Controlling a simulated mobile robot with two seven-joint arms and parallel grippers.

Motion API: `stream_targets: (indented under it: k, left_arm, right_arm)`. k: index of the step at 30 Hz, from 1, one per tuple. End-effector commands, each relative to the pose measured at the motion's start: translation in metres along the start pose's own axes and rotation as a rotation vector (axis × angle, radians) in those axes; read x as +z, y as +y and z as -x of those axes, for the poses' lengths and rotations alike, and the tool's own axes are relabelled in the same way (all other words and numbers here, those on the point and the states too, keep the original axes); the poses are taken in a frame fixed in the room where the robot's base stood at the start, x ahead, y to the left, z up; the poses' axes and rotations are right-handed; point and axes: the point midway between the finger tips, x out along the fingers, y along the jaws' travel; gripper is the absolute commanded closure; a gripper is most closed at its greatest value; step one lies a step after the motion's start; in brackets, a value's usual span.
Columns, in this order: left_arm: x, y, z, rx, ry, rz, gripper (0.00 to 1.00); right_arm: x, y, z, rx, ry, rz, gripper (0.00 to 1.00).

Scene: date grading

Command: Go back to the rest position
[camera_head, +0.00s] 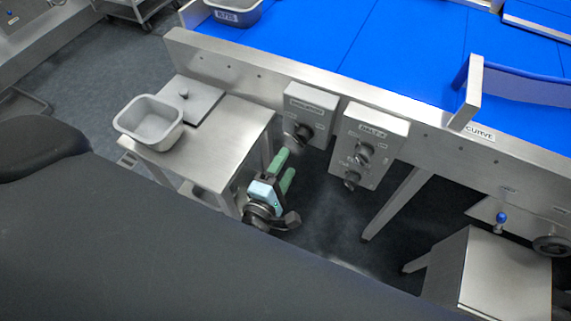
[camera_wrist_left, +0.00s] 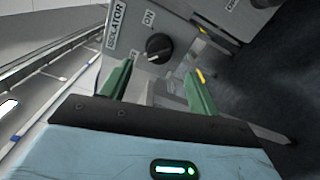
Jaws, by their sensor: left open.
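My left gripper (camera_head: 285,171) has green fingers and a light blue body. In the head view it is beside the small steel table, below the isolator box (camera_head: 309,113). In the left wrist view its fingers (camera_wrist_left: 157,90) stand apart with nothing between them. The isolator box's black rotary knob (camera_wrist_left: 158,47) shows beyond the fingertips, and I see no contact with it. My right gripper is not in view.
The small steel table (camera_head: 222,143) holds a grey tub (camera_head: 149,128) and a flat lidded plate (camera_head: 186,103). A second control box (camera_head: 367,146) hangs right of the isolator. The blue conveyor (camera_head: 370,40) runs behind. Dark floor (camera_head: 325,215) is open below the boxes.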

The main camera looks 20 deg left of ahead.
Motion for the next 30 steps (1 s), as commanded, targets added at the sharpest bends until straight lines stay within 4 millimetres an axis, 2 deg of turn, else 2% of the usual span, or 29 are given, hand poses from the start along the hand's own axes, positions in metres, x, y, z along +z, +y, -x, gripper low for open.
stream_targets:
  k: [10, 14, 17, 22, 27, 30]
  left_arm:
    - [0.0, -0.001, 0.001, -0.004, -0.002, -0.009, 0.39]
    - [0.001, -0.005, 0.019, -0.052, -0.032, -0.135, 0.39]
    - [0.002, -0.013, 0.051, -0.132, -0.095, -0.357, 0.39]
    - [-0.004, -0.029, 0.127, -0.309, -0.272, -0.858, 0.39]
    - [-0.02, -0.038, 0.202, -0.46, -0.48, -1.311, 0.39]
    - [-0.031, -0.039, 0.236, -0.522, -0.584, -1.508, 0.39]
  right_arm:
    - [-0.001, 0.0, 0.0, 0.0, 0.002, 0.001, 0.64]
    - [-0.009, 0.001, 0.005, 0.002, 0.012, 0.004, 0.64]
    - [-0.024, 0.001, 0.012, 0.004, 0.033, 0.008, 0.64]
    - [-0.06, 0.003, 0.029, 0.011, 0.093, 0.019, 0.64]
    - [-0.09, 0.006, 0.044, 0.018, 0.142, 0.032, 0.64]
    - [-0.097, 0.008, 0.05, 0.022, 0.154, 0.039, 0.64]
